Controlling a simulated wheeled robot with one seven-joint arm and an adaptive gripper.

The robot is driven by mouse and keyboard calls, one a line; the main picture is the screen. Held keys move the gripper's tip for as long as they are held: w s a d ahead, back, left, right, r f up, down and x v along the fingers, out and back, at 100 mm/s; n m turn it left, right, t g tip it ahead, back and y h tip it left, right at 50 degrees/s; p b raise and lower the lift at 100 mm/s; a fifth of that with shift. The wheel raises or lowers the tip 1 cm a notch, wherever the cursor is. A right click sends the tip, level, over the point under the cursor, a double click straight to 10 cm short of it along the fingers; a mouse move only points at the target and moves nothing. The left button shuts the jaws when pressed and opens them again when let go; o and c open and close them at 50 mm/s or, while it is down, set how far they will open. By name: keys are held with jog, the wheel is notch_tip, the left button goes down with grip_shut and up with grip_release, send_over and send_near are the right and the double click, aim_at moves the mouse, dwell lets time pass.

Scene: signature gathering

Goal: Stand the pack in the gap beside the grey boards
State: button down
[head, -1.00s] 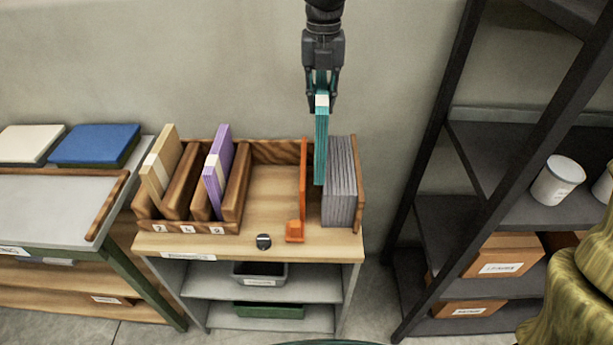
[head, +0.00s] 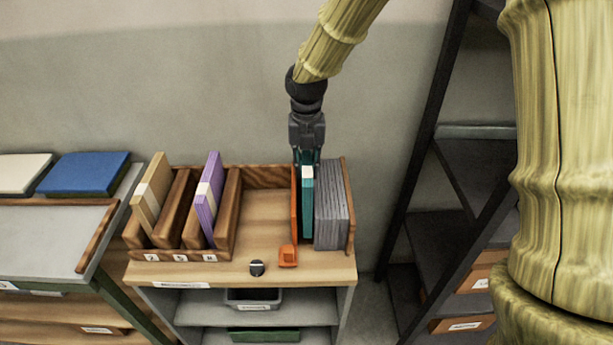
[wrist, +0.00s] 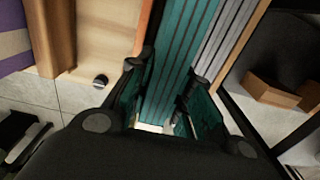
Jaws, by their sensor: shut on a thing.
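The teal pack (head: 307,205) with a white band is upright between the orange divider (head: 294,205) and the grey boards (head: 330,205). My gripper (head: 307,160) is shut on the top of the pack, above the wooden rack. In the wrist view the pack (wrist: 180,60) runs between my fingers (wrist: 165,95), with the grey boards (wrist: 225,45) close along its right side. I cannot tell whether the pack's lower edge touches the tabletop.
A tan pack (head: 152,195) and a purple pack (head: 208,200) stand in wooden slots (head: 228,205) on the left. A small black knob (head: 257,268) lies near the front edge. The wood between the slots and the orange divider is bare. A dark shelf stands at right.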

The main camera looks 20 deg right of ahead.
jog(key=shift+w+f, duration=0.2)
jog(key=shift+f, duration=0.35)
notch_tip(320, 180, down, 4)
jog(key=shift+s+r+p, duration=0.1)
jog(key=shift+r+p, duration=0.1)
jog(key=shift+p, duration=0.1)
jog(key=shift+f, duration=0.1)
